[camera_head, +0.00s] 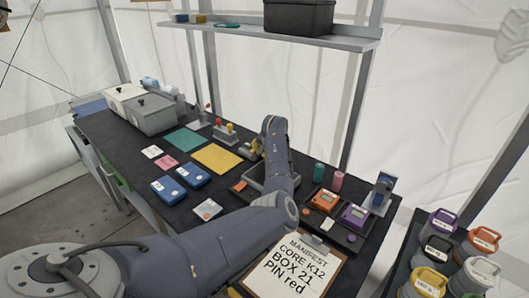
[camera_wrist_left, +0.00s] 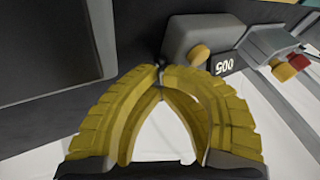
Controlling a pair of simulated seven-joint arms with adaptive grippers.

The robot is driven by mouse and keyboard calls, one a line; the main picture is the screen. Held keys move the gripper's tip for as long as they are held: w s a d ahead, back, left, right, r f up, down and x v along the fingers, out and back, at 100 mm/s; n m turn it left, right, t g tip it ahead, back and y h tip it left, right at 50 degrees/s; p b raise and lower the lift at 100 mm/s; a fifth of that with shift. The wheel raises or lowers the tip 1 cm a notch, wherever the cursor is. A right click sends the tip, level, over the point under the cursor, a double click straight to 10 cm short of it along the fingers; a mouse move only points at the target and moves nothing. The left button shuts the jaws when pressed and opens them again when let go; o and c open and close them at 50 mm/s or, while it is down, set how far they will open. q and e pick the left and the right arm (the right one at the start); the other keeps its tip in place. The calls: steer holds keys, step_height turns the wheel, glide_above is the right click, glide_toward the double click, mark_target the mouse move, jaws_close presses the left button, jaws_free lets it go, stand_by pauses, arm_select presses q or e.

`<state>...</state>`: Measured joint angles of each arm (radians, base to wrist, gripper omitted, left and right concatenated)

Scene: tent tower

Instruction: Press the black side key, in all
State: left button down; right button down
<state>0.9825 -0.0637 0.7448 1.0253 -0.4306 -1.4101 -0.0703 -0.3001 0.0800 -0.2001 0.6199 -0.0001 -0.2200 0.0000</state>
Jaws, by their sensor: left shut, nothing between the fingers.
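My left gripper (camera_head: 254,148) is over the far middle of the dark table, its yellow fingers partly hidden by my arm. In the left wrist view the gripper (camera_wrist_left: 160,70) is shut and empty, its tips meeting in a point. The tips are at the near corner of a grey box (camera_wrist_left: 185,38) with an orange-yellow knob (camera_wrist_left: 199,55) and a black label (camera_wrist_left: 222,64) with white digits. A thin dark part shows beside the box at the tips; I cannot tell if it is the black side key or if the tips touch it. My right gripper is not in view.
A grey-rimmed tray (camera_head: 254,189) lies under my forearm. Orange (camera_head: 325,200) and purple (camera_head: 354,215) devices sit to its right. A box with red and yellow knobs (camera_head: 224,131) stands left of the gripper. A clipboard (camera_head: 291,268) lies in front. A shelf (camera_head: 340,42) hangs above.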

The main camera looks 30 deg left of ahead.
arm_select(q)
steer(key=shift+s+a+r, duration=0.25)
steer(key=shift+a+r, duration=0.05)
steer(key=shift+a, duration=0.4)
steer(key=shift+w+d+v, duration=0.1)
steer(key=shift+d+v, duration=0.05)
steer(key=shift+v, duration=1.2)
steer(key=shift+w+d+v, duration=0.1)
steer(key=shift+d+v, duration=0.1)
steer(key=shift+v, duration=1.15)
steer(key=shift+w+d+v, duration=0.1)
steer(key=shift+d+v, duration=0.05)
steer(key=shift+v, duration=1.15)
steer(key=shift+f, duration=0.15)
